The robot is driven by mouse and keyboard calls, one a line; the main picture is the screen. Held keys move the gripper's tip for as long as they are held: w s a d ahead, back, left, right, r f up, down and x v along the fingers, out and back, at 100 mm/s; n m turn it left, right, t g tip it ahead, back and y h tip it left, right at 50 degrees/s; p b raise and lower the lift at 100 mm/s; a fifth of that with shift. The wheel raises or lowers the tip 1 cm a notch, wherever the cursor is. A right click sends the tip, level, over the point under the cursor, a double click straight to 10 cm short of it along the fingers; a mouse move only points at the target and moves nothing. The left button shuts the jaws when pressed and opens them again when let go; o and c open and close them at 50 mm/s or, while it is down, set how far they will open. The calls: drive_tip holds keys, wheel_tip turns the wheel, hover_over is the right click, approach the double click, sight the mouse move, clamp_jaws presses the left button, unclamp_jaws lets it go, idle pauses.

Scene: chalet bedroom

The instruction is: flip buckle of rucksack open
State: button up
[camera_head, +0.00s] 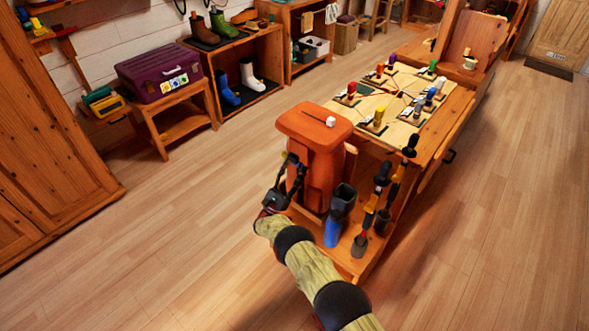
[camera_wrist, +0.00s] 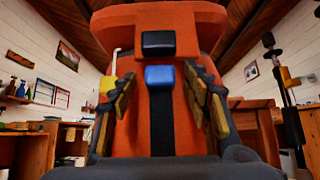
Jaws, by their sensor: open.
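An orange rucksack (camera_head: 318,130) stands upright on a low wooden bench and fills the middle of the wrist view (camera_wrist: 130,110). On its front, a black block (camera_wrist: 158,43) sits on the upper flap edge. A blue buckle piece (camera_wrist: 160,76) sits just below it, on top of a dark vertical strap (camera_wrist: 162,120). My gripper (camera_head: 288,178) is at the rucksack's front, left of it in the head view. In the wrist view, my gripper (camera_wrist: 163,95) is open, its fingers left and right of the strap, slightly below the blue piece. Nothing is between the fingers.
A dark holder (camera_head: 343,195) and upright poles (camera_head: 370,210) stand right of the rucksack on the bench. A table (camera_head: 400,105) with colourful blocks lies behind. A purple case (camera_head: 160,70) sits on a side stand at left. The wooden floor (camera_head: 150,250) at left is clear.

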drive_tip(key=shift+c, duration=1)
clamp_jaws()
